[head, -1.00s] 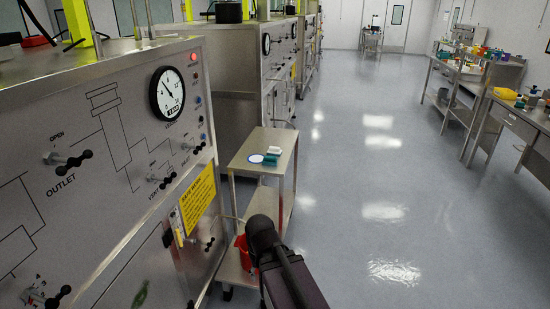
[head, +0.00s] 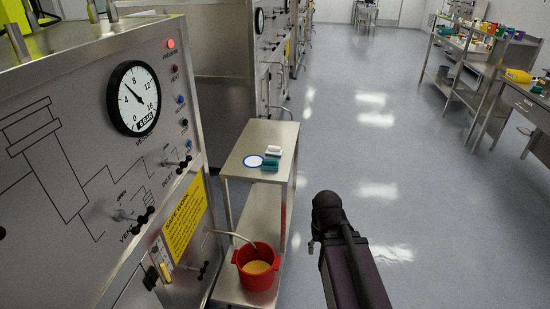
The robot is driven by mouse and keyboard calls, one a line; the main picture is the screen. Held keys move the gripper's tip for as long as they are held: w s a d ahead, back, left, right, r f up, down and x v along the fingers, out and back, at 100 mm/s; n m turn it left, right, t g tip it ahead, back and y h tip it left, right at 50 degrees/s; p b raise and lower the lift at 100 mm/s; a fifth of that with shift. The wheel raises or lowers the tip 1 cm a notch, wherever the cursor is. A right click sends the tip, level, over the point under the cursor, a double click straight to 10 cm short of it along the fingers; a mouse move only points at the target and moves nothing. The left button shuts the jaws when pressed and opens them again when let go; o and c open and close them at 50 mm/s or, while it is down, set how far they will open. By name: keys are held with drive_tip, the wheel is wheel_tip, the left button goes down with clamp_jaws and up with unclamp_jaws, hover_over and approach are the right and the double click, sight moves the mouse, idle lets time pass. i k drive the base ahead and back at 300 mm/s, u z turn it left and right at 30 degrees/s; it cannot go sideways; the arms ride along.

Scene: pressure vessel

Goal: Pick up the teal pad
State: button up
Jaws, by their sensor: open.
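The teal pad (head: 269,166) is a small block lying on the top of a steel trolley (head: 236,168), near its middle. A white block (head: 273,151) lies just behind it. A round white disc with a blue rim (head: 253,161) lies at its left. My dark arm rises from the bottom edge, right of the trolley and nearer to me than the pad. I cannot make out my gripper's fingers, and nothing of mine touches the pad.
A red bucket (head: 257,277) with yellowish contents stands on the trolley's lower shelf, with a hose at it. A steel panel with a gauge (head: 134,98) and valve handles stands close at left. The floor (head: 400,180) to the right is clear up to the benches.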

sight(269, 164)
drive_tip(key=i, duration=1.2)
drive_tip(key=u, duration=0.3)
